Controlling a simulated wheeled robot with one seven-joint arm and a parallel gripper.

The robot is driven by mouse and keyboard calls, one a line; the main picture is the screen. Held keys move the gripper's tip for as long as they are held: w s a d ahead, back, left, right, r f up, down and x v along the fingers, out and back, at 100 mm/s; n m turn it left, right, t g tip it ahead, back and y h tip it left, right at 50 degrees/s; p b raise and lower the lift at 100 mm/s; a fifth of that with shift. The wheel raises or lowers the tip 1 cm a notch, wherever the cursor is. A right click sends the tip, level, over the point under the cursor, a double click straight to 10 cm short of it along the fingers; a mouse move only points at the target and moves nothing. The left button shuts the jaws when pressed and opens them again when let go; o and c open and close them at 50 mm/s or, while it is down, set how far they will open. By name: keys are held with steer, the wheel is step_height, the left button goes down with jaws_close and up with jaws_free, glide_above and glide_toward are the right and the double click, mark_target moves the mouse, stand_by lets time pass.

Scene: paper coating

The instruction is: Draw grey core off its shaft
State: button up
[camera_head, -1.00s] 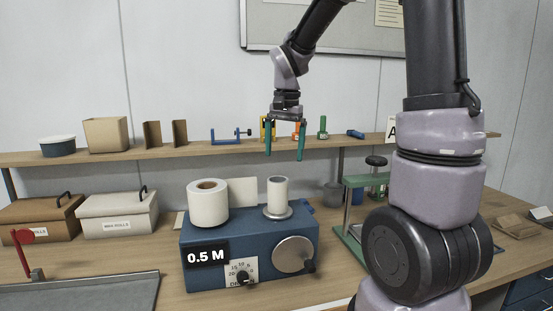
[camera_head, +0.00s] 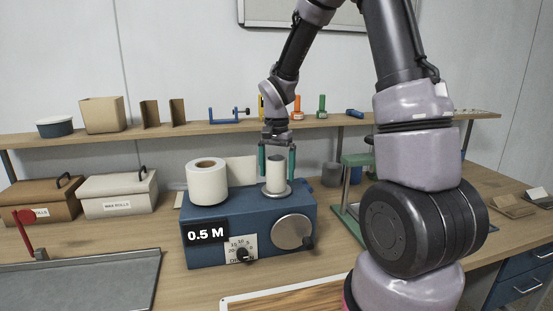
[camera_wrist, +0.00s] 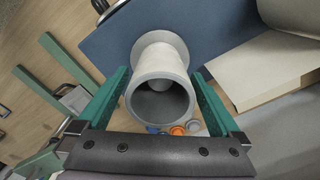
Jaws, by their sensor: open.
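The grey core (camera_head: 275,174) is a pale hollow tube standing upright on a round grey flange (camera_head: 275,190) on top of the blue winding machine (camera_head: 250,232). In the wrist view the core (camera_wrist: 159,80) shows its open end, with the shaft end inside it. My gripper (camera_head: 276,172) is open, with its green fingers on either side of the core's upper part. In the wrist view my gripper (camera_wrist: 160,92) has a finger left and right of the core, and a small gap seems to show on each side.
A white paper roll (camera_head: 207,184) stands on the machine left of the core, with an upright pale plate (camera_head: 242,170) behind. A green-framed press (camera_head: 350,190) stands to the right. A shelf (camera_head: 220,128) with small tools runs behind. A crank disc (camera_head: 293,232) is on the machine's front.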

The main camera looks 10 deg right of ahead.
steer(key=shift+f, duration=0.3)
steer(key=c, duration=1.3)
steer(key=shift+r, duration=4.5)
